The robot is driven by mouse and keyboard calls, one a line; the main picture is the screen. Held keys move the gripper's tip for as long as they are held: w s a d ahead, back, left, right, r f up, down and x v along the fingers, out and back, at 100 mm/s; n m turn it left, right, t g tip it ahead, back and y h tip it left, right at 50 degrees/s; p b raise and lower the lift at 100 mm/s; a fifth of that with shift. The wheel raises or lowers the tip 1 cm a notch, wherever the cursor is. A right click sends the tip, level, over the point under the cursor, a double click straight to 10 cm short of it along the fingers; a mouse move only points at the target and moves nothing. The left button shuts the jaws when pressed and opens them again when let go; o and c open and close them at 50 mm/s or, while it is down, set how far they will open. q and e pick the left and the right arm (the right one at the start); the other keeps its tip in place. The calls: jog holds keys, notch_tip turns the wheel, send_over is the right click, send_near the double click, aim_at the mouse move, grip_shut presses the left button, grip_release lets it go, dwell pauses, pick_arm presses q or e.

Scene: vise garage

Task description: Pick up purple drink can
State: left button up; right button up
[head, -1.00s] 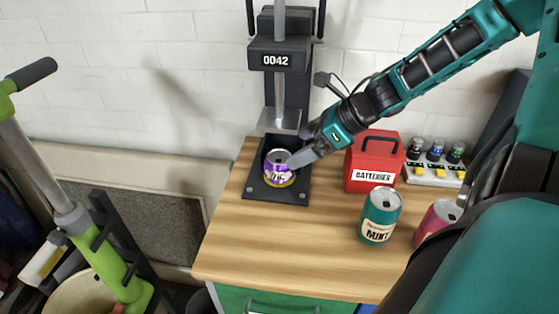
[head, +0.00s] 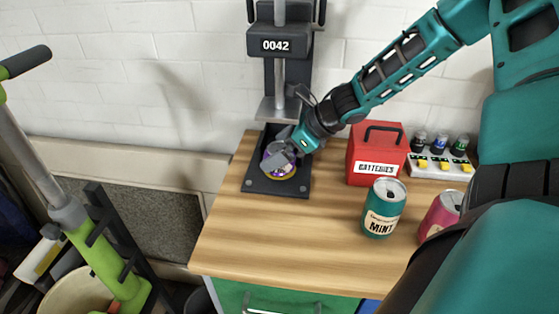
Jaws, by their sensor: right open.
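The purple drink can (head: 280,172) stands on the black base plate of the press at the back left of the workbench. It has a yellow band at its bottom. My right gripper (head: 278,158) is at the can, with its fingers in front of and over the can's upper part, hiding much of it. The jaws are open. I cannot tell whether a finger touches the can. My left gripper is not in view.
The press (head: 276,46) marked 0042 rises behind the can. A red batteries box (head: 374,153), a teal mint can (head: 383,208) and a pink can (head: 440,213) stand to the right. The left front of the wooden bench (head: 270,240) is clear.

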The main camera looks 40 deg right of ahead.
jog(key=shift+w+a+f, duration=0.1)
jog(key=shift+w+f, duration=0.05)
jog(key=c, duration=1.1)
jog(key=shift+r, duration=0.2)
